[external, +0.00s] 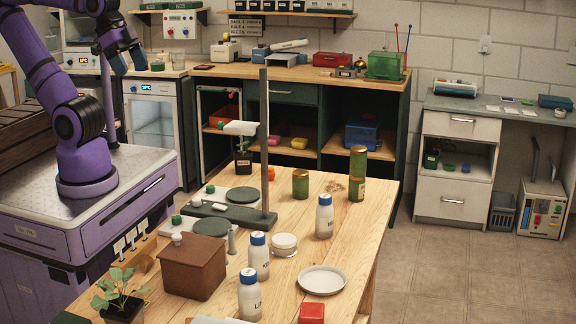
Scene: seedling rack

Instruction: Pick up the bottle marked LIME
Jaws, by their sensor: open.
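Three white bottles with blue caps stand upright on the wooden table. The nearest bottle (250,299) has a label starting with "LI", which fits LIME; the rest of the word curves out of sight. Behind it stands a bottle (259,260) with a label that seems to start with "KE". The third bottle (324,220) stands further back to the right, its label too small to read surely. My gripper (132,66) is open and empty, raised at the upper left, well away from the bottles.
The wooden table (345,194) also holds a brown box (192,268), a potted seedling (122,304), a white dish (322,280), a red block (311,314), a lidded jar (284,244) and green canisters (357,175). A tall post on a dark stand (265,150) rises mid-table.

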